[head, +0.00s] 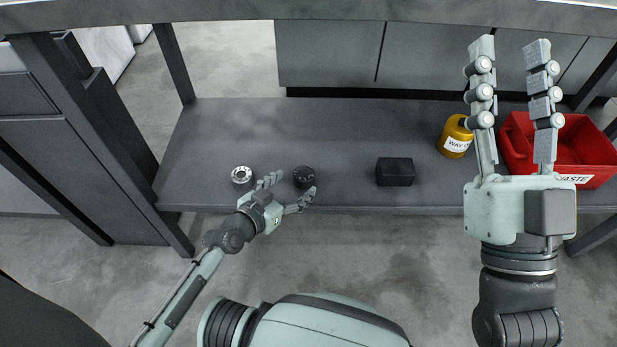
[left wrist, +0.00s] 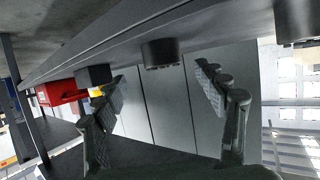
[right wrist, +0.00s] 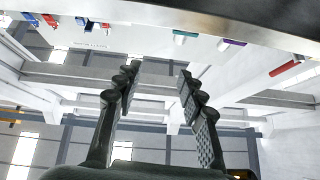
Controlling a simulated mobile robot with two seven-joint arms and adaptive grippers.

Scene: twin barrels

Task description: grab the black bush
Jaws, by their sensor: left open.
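The black bush (head: 304,177) is a short dark cylinder standing near the front edge of the dark grey table. My left gripper (head: 289,189) is open at that edge, its fingers pointing toward the bush, one on the bush's left and one at its front. In the left wrist view the black bush (left wrist: 163,53) shows beyond and between the spread fingers (left wrist: 160,75), and nothing is between the pads. My right gripper (head: 510,48) is open and empty, raised at the right; its spread fingers also show in the right wrist view (right wrist: 159,72).
A grey metal bush (head: 242,176) stands left of the black bush. A black block (head: 395,171), a yellow can (head: 455,137) and a red waste bin (head: 585,145) are to the right. The table (head: 270,125) is clear behind the bushes. An upper beam (head: 230,12) crosses the top.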

